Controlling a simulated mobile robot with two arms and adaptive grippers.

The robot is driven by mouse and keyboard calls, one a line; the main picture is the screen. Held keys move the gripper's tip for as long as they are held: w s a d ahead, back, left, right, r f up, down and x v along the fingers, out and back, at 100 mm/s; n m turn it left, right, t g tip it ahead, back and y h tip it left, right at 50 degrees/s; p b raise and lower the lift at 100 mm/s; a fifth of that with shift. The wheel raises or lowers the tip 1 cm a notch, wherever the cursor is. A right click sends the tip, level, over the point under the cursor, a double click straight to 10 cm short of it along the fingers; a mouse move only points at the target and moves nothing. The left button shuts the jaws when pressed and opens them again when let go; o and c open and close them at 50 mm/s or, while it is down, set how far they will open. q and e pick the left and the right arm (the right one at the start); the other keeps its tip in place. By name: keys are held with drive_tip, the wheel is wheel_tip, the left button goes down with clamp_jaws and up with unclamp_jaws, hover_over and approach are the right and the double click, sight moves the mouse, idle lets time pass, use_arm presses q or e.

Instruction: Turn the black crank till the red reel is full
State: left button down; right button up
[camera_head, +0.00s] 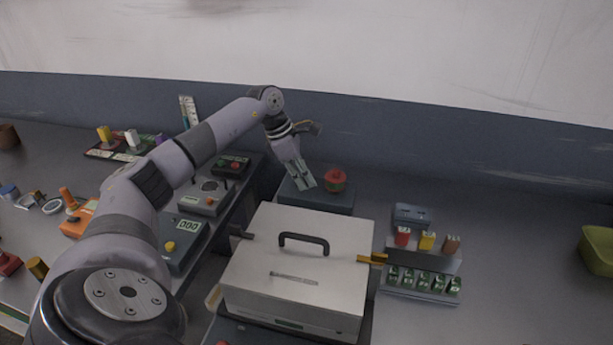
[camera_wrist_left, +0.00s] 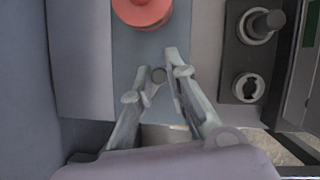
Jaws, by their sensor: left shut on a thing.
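In the left wrist view the reel (camera_wrist_left: 143,10) is cut off by the top edge. My left gripper (camera_head: 305,181) is just left of the reel, pointing down. The rest of the crank is hidden by the fingers. How full the reel is I cannot tell. My right gripper is not in view.
A white box (camera_head: 262,252) with a dark handle stands in front of the blue-grey block (camera_head: 322,201). Control boxes (camera_head: 205,197) lie to the left, under my left arm. A rack (camera_head: 425,260) with coloured pieces and a green bowl (camera_head: 598,250) are to the right.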

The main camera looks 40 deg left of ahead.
use_arm(q)
drive_tip(key=m, duration=0.2)
drive_tip(key=s+m+g+h, duration=0.1)
drive_tip(key=m, duration=0.1)
drive_tip(key=shift+a, duration=0.2)
drive_tip(key=shift+s+a+m+g, duration=0.1)
drive_tip(key=shift+m+g, duration=0.2)
drive_tip(key=shift+m, duration=0.35)
drive_tip(key=shift+s+a+m+g, duration=0.1)
drive_tip(key=shift+m+g, duration=0.2)
drive_tip(key=shift+m, duration=0.35)
drive_tip(key=c, duration=1.6)
unclamp_jaws()
drive_tip(key=shift+o, duration=0.2)
